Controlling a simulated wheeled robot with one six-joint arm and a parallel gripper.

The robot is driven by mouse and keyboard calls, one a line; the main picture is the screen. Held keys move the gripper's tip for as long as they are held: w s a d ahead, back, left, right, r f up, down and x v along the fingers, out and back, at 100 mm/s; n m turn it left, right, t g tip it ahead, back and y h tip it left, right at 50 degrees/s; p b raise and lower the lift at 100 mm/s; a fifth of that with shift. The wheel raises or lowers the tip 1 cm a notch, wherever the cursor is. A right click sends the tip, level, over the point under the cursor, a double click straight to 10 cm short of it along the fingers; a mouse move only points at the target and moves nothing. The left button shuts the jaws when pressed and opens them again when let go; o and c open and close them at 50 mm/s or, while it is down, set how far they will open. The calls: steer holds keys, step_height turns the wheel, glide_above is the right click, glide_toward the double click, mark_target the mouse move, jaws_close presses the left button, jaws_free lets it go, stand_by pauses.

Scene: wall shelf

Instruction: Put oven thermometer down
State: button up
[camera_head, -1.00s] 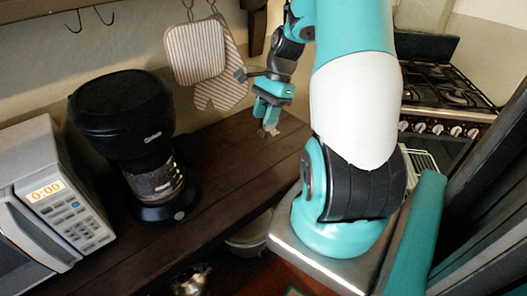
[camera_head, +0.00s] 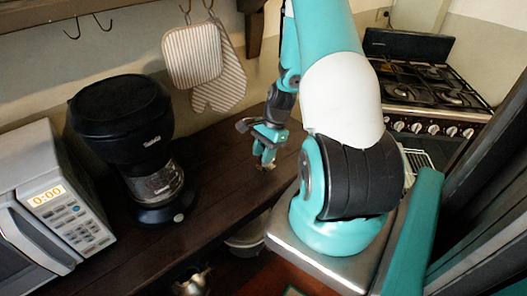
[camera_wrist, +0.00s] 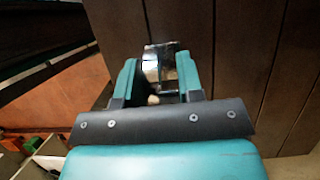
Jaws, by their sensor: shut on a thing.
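My gripper (camera_head: 265,160) is low over the right part of the dark wooden shelf (camera_head: 225,166). In the wrist view its two teal fingers (camera_wrist: 158,80) are shut on a small shiny metal thing, the oven thermometer (camera_wrist: 153,64). The thermometer sits between the fingertips, and its lower part is partly hidden by them. In the head view it is tiny and barely shows below the fingertips. The shelf planks fill the background beyond the fingers in the wrist view. I cannot tell whether the thermometer touches the shelf.
A black coffee maker (camera_head: 122,118) and a white microwave (camera_head: 40,200) stand on the shelf to the left. Striped oven mitts (camera_head: 195,54) hang from hooks behind. A gas stove (camera_head: 430,85) is at the right. The shelf between coffee maker and gripper is clear.

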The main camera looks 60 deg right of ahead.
steer(key=o, duration=0.9)
steer(key=shift+f, duration=0.1)
steer(key=shift+o, duration=0.2)
steer(key=b+v, duration=0.2)
steer(key=v, duration=1)
steer(key=w+a+r+n, duration=0.2)
steer(key=a+r+n, duration=0.15)
steer(key=a, duration=0.25)
steer(key=w+a+r+n, duration=0.3)
steer(key=a+n, duration=0.1)
steer(key=a, duration=0.2)
steer(key=s+a+r+n, duration=0.1)
steer(key=a+r+n, duration=0.3)
steer(key=a+n, duration=0.55)
steer(key=s+a+r+n, duration=0.2)
steer(key=s+a+n, duration=0.3)
steer(key=a, duration=0.3)
steer(key=s+a+r+n+g, duration=0.1)
steer(key=s+a+r+n, duration=0.2)
steer(key=s+a+n, duration=0.2)
steer(key=s+a, duration=0.3)
steer(key=a, duration=0.1)
steer(key=shift+a+n, duration=0.3)
steer(key=shift+n, duration=0.1)
